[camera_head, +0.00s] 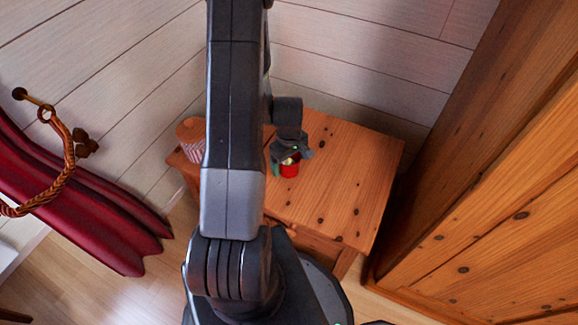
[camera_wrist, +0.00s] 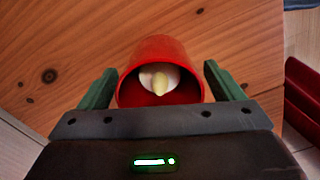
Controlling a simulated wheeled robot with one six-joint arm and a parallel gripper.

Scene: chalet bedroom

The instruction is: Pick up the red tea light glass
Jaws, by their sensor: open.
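The red tea light glass (camera_wrist: 160,52) shows in the wrist view as a red cup with a white candle inside. It stands on the wooden bedside table (camera_head: 335,185), and a part of it (camera_head: 290,171) shows in the head view just below my gripper. My gripper (camera_wrist: 157,85) is open, with one green finger on each side of the glass. Small gaps seem to show between the fingers and the glass. In the head view my gripper and wrist hide part of the glass.
A striped container with an orange-brown top (camera_head: 191,138) stands at the table's left, partly behind my arm. A wooden cabinet (camera_head: 490,200) rises to the right. Red curtain-like cloth (camera_head: 85,205) with a braided cord hangs at the left. The table's right part is clear.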

